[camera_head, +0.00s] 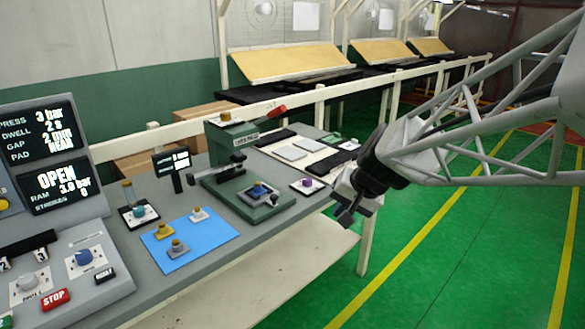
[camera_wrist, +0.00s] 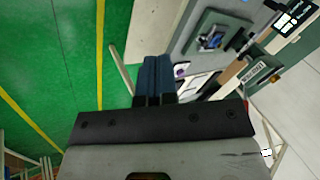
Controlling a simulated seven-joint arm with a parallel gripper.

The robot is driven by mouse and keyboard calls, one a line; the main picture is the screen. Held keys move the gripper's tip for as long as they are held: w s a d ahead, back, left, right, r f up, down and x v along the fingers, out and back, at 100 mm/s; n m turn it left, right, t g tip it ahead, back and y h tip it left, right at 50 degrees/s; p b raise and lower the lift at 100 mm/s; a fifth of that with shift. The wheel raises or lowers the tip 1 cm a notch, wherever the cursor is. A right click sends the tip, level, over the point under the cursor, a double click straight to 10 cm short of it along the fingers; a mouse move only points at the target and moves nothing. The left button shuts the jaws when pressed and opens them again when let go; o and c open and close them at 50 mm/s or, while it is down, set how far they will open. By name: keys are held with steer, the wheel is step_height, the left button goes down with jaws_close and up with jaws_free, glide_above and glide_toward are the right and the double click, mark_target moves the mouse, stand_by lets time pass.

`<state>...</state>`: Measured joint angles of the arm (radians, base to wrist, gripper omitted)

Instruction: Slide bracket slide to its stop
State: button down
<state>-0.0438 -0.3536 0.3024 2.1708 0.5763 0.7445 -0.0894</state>
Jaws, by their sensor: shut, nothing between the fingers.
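My gripper (camera_head: 346,214) is shut and empty, in the air beyond the table's right edge, apart from everything. Its dark blue fingers (camera_wrist: 154,72) lie together in the wrist view. A green press (camera_head: 236,158) stands on the table, left of my gripper. A dark plate with a blue piece (camera_head: 259,190) sits on the press's base; it also shows in the wrist view (camera_wrist: 212,38). I cannot tell for sure which part is the bracket slide, or where its stop lies.
A blue mat (camera_head: 205,246) holds several small knobbed parts. A purple-knobbed block (camera_head: 307,185) lies near the table's right edge. A teal-knobbed block (camera_head: 139,214) and a small display (camera_head: 172,163) stand left of the press. A control console (camera_head: 60,270) fills the front left.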

steer(key=w+a+f+m+t+y, duration=0.1)
steer(key=w+a+f, duration=0.1)
steer(key=w, duration=0.5)
steer(key=w+a+f+m+y, duration=0.1)
steer(key=w+a+f+m, duration=0.15)
steer(key=w, duration=0.55)
steer(key=m+t, duration=0.2)
steer(key=m, duration=0.1)
glide_toward(280, 201)
steer(key=v, duration=0.5)
steer(key=shift+d+f, duration=0.15)
steer(key=shift+f, duration=0.2)
steer(key=shift+f, duration=0.1)
steer(key=x, duration=0.9)
steer(key=shift+w+f, duration=0.15)
steer(key=shift+f, duration=0.05)
steer(key=shift+w+a, duration=1.5)
steer(key=shift+a, duration=0.2)
steer(key=w+a, duration=0.9)
